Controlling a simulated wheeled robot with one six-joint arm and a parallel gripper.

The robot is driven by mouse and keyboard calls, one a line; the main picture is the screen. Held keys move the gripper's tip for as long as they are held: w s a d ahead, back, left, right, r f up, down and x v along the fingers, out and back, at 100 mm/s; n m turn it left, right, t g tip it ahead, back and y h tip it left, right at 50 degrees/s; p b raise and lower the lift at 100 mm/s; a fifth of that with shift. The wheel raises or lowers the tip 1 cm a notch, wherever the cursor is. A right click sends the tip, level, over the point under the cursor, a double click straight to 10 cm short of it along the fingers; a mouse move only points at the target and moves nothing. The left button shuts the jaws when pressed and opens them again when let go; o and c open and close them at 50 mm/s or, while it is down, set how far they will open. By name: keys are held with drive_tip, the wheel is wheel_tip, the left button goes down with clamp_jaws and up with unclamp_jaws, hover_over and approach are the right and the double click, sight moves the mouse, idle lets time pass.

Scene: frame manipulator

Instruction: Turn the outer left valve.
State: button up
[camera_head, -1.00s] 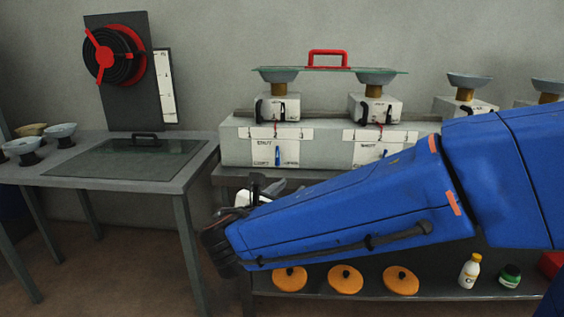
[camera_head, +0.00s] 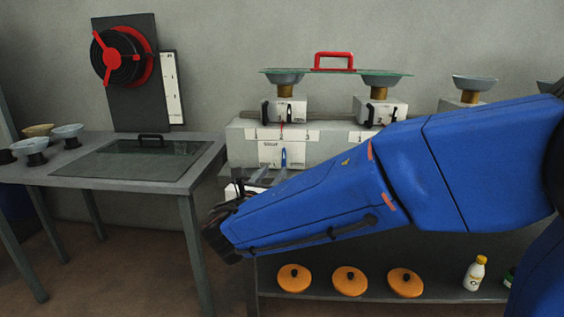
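A long grey-white valve box (camera_head: 240,135) stands on the bench behind my blue arm. A white panel on its left front, with the word SHUT, carries a small blue lever (camera_head: 283,157) pointing up and down. Above it, a white block (camera_head: 287,108) with a black handle supports a bowl. A second such block (camera_head: 379,110) stands to the right; the panel below it is mostly hidden by my arm. My gripper (camera_head: 268,181) is in front of and below the left panel, apart from the blue lever as far as I can see. My wrist partly hides it, so its opening is unclear.
A glass sheet (camera_head: 336,71) with a red handle lies across two bowls. A grey table (camera_head: 190,170) with bowls stands left, near my wrist. Orange discs (camera_head: 350,280) and a white bottle (camera_head: 474,273) are on the lower shelf.

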sight(283, 159)
drive_tip(key=x, duration=0.9)
drive_tip(key=shift+w+d, duration=0.1)
drive_tip(key=shift+w, duration=0.1)
clamp_jaws()
